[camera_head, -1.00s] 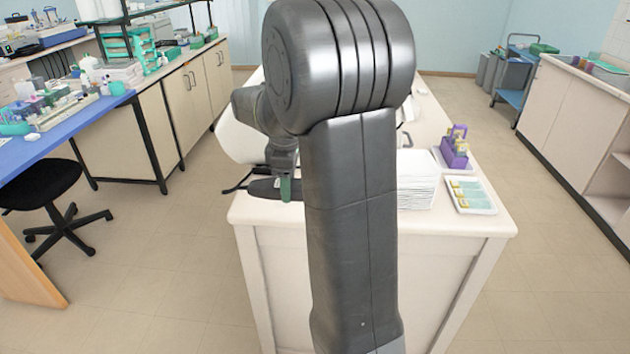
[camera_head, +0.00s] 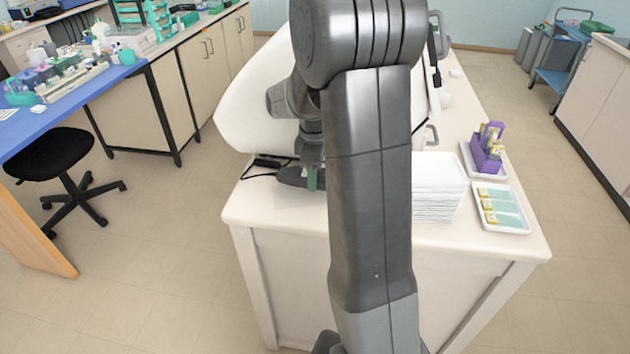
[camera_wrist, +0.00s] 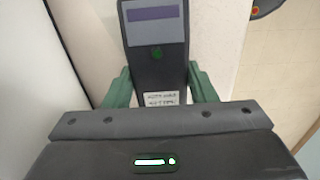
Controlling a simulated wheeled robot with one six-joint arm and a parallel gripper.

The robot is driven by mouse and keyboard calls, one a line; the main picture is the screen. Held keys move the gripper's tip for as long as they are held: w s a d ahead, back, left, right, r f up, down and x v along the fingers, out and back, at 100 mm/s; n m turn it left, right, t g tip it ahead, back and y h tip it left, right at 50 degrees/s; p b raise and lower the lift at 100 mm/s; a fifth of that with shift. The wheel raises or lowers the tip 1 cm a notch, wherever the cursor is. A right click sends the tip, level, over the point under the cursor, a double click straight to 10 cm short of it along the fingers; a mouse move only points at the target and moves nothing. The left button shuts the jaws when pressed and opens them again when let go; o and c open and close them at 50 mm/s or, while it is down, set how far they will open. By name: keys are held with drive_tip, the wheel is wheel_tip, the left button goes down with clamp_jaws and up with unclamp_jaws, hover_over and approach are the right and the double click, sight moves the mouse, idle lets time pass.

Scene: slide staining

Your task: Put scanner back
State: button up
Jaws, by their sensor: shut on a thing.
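The scanner is a dark handheld device (camera_wrist: 156,68) with a grey-violet screen, a green button and a white label, in the wrist view. My gripper (camera_wrist: 160,92) is shut on it, with green fingers on both sides of its body. In the head view my gripper (camera_head: 312,180) is low at the near left end of the white table, and the dark scanner (camera_head: 291,177) sticks out to its left. My arm hides much of it. I cannot tell whether the scanner touches the table.
A small black item with a cable (camera_head: 268,162) lies just behind the scanner. A large white machine (camera_head: 262,95) stands behind it. A paper stack (camera_head: 437,190), a slide tray (camera_head: 503,222) and a purple rack (camera_head: 486,155) stand right of my arm. A black stool (camera_head: 60,160) is at left.

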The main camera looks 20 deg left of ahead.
drive_tip(key=shift+f, duration=1.5)
drive_tip(key=shift+f, duration=0.25)
drive_tip(key=o, duration=1.1)
drive_tip(key=shift+r, duration=0.1)
wheel_tip(320, 180, up, 12)
drive_tip(key=shift+r, duration=0.15)
